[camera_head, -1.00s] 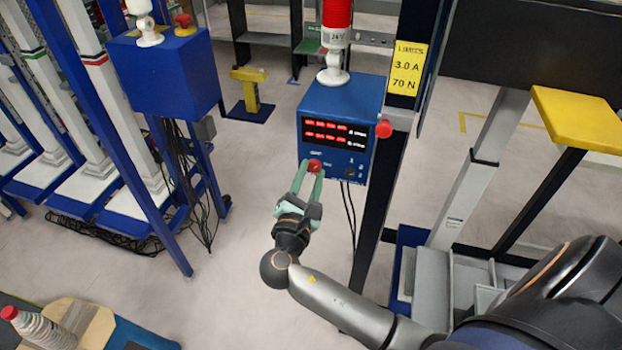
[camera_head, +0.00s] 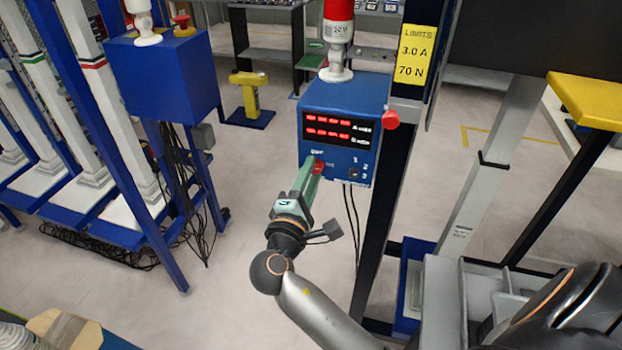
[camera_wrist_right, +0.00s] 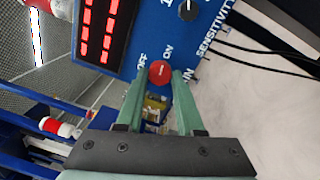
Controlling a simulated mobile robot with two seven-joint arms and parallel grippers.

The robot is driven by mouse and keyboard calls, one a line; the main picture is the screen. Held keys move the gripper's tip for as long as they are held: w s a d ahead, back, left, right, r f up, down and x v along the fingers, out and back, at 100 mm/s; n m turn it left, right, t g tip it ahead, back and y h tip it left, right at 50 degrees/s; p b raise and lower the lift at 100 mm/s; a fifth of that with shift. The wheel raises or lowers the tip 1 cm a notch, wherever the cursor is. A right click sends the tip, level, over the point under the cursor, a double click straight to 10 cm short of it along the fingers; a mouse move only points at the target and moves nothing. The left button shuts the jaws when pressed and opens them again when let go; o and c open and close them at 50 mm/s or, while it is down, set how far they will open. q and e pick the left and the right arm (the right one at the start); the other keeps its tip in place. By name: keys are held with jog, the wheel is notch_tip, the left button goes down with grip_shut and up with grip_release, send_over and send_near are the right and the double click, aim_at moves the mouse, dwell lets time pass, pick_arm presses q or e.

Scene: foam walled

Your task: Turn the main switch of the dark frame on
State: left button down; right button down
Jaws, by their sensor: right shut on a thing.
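The dark frame (camera_head: 379,225) has a blue control box (camera_head: 345,95) with two rows of lit red digits. The main switch is a red knob (camera_head: 319,166) low on the box's front. My right gripper (camera_head: 314,170) is shut on this knob, with its green fingers reaching up to the panel. In the right wrist view the red knob (camera_wrist_right: 160,72) sits between the two fingertips (camera_wrist_right: 160,82). The words OFF and ON are printed near it. I cannot tell surely which one its small pale mark points to. My left gripper is not in view.
A red button (camera_head: 391,119) sticks out at the box's right side. A small sensitivity dial (camera_wrist_right: 188,9) is near the switch. Black cables (camera_head: 352,218) hang below the box. A second blue box (camera_head: 165,75) stands at left. Open floor lies between.

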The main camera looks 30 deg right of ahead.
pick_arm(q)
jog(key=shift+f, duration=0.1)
pick_arm(e)
jog(key=shift+d+r, duration=0.1)
dwell(0.3)
jog(key=c, duration=0.5)
grip_release()
jog(key=shift+c, duration=0.2)
